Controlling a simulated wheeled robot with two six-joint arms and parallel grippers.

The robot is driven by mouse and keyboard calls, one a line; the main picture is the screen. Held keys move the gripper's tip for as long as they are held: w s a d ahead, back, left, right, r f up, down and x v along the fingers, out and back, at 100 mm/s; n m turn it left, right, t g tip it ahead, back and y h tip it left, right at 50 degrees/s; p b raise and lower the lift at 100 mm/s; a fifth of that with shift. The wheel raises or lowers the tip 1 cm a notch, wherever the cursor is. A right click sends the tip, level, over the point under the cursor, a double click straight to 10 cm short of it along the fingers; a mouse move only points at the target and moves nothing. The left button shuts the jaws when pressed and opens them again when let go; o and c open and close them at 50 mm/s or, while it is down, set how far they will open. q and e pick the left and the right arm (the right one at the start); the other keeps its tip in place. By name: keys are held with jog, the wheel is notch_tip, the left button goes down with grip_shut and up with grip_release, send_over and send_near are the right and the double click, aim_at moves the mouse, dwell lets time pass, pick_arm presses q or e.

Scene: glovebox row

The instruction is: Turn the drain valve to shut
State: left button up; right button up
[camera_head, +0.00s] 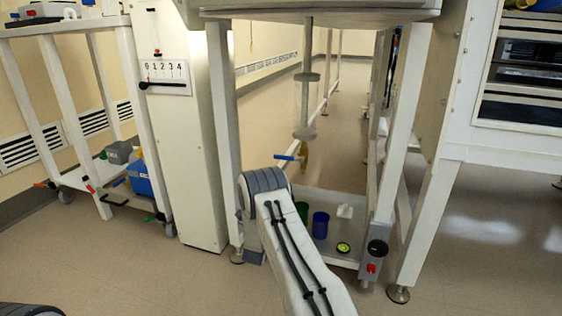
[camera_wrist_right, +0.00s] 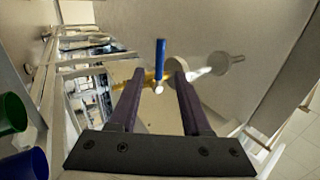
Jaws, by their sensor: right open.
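The drain valve is a brass body (camera_head: 303,152) with a blue lever (camera_head: 289,158), at the lower end of a vertical pipe (camera_head: 307,85) under the raised cabinet. The lever points left, roughly crosswise to the pipe. In the right wrist view the blue lever (camera_wrist_right: 160,54) stands up in the picture just beyond the fingertips, with the brass body behind it. My right gripper (camera_wrist_right: 159,75) is open, with the lever lined up between its purple fingers; whether they touch it I cannot tell. My arm hides this gripper in the head view. My left gripper is not in view.
A low shelf (camera_head: 330,196) below the valve holds a blue cup (camera_head: 320,225), a green cup (camera_head: 301,211) and a yellow-green disc (camera_head: 343,248). Frame legs (camera_head: 391,160) stand to the right. A box with a red knob (camera_head: 371,268) is on one leg.

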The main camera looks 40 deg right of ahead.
jog(key=b+v, duration=0.2)
jog(key=v, duration=0.1)
jog(key=shift+s+a+f, duration=0.1)
jog(key=shift+a, duration=0.1)
dwell(0.6)
